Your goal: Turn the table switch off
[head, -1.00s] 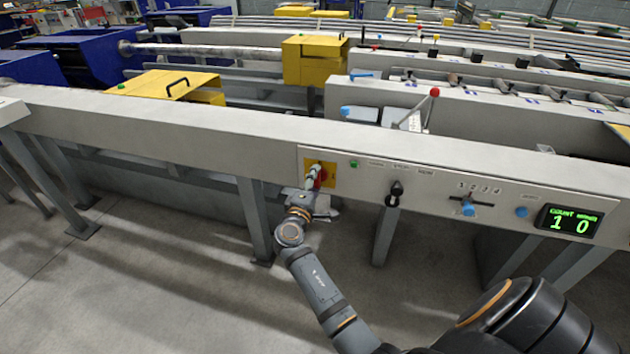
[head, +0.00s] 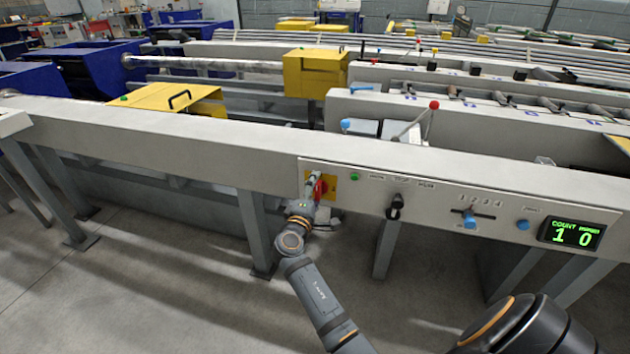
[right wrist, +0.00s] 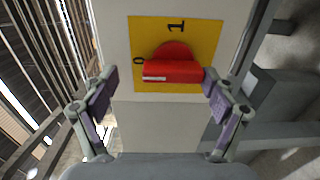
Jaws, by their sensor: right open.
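The table switch is a red rotary knob (head: 321,187) on a yellow plate (right wrist: 207,40) at the left end of the table's front panel. In the right wrist view the red knob (right wrist: 175,70) has its grip bar lying level across the picture. A white mark is at the bar's left end, on the side of the "0"; the "1" is above. My right gripper (head: 311,180) is open in front of the plate, its fingers (right wrist: 160,92) left and right of the knob with nothing between them. I cannot tell how far they are from the plate. My left gripper is out of view.
Right of the switch, the panel (head: 435,207) carries a green lamp (head: 354,177), a black selector (head: 395,206), a blue slider (head: 470,220), a blue button (head: 522,224) and a count display (head: 572,234). Table legs stand below; the floor in front is open.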

